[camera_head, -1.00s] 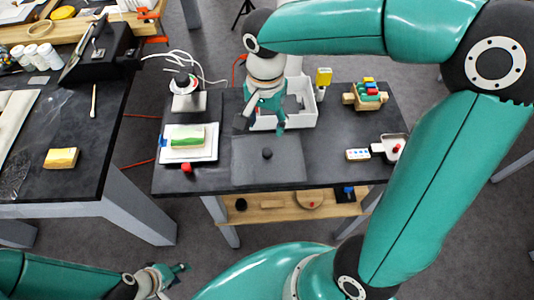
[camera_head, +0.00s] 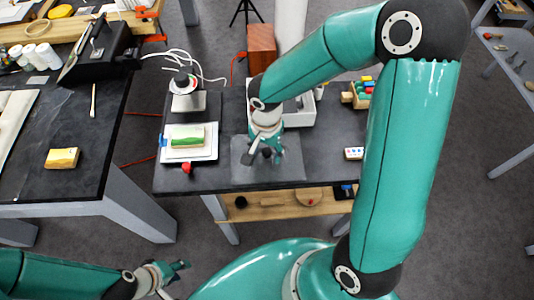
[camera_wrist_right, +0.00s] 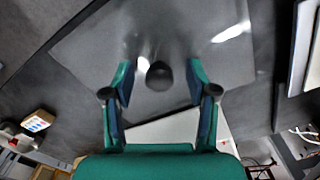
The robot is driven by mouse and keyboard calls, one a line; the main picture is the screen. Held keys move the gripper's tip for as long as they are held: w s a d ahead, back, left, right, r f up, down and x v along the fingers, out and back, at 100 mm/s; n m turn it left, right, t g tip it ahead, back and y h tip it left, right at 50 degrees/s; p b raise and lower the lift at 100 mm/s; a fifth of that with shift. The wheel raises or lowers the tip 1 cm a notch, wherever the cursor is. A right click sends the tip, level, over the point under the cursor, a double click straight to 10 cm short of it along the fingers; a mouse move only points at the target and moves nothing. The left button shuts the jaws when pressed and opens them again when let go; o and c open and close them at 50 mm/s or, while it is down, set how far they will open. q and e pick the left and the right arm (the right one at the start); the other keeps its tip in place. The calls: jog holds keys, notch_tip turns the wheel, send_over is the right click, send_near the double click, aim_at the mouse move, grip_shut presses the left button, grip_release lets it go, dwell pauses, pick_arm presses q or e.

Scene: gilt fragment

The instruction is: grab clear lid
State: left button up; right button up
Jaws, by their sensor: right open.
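The clear lid (camera_head: 288,172) is a flat, see-through grey square with a round black knob. It lies on the dark table. In the right wrist view the lid (camera_wrist_right: 205,35) fills much of the picture, and its knob (camera_wrist_right: 159,76) is between my finger pads. My right gripper (camera_head: 264,157) is open over the lid. In the right wrist view the two fingers (camera_wrist_right: 162,82) stand apart, one on each side of the knob, with gaps. In the head view the gripper partly hides the knob. My left gripper (camera_head: 177,277) is open and empty at lower left, away from the table.
A white box (camera_head: 301,112) stands behind the lid. A small coloured-dot block (camera_head: 353,153) lies to the right.

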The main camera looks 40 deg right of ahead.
grip_shut()
jog(key=shift+r, duration=0.1)
dwell(0.4)
